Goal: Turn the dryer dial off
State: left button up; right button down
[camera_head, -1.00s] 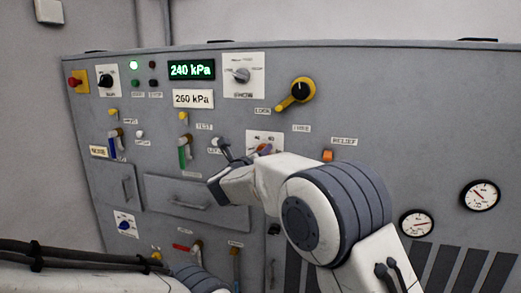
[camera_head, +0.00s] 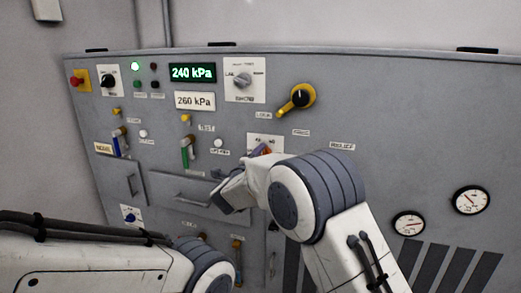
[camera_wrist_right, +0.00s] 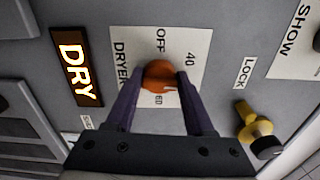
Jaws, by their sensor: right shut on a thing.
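The dryer dial (camera_wrist_right: 160,75) is an orange knob on a white plate marked OFF, 40, 60 and DRYER in the right wrist view. A small pale mark shows on its lower right side; I cannot tell exactly which setting it points to. My right gripper (camera_wrist_right: 162,92) has its two purple fingers on either side of the knob, shut on it. In the head view, my right gripper (camera_head: 261,150) is at the dial's white plate (camera_head: 265,138), and the knob is mostly hidden. My left arm shows at lower left, but its gripper is out of view.
A lit DRY sign (camera_wrist_right: 75,67) is beside the plate. A yellow LOCK handle (camera_wrist_right: 256,125) is near the right finger and shows in the head view as a yellow lever (camera_head: 297,99). Displays read 240 kPa (camera_head: 193,72) and 260 kPa. Gauges (camera_head: 471,200) are at right.

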jog(key=shift+s+d+f+n+p, duration=0.1)
jog(key=shift+f+n+p, duration=0.05)
jog(key=shift+n+p, duration=4)
jog(key=shift+d+f+n+p, duration=0.15)
jog(key=shift+n+p, duration=2.95)
jog(key=shift+n, duration=2.05)
jog(key=shift+c, duration=1.4)
grip_release()
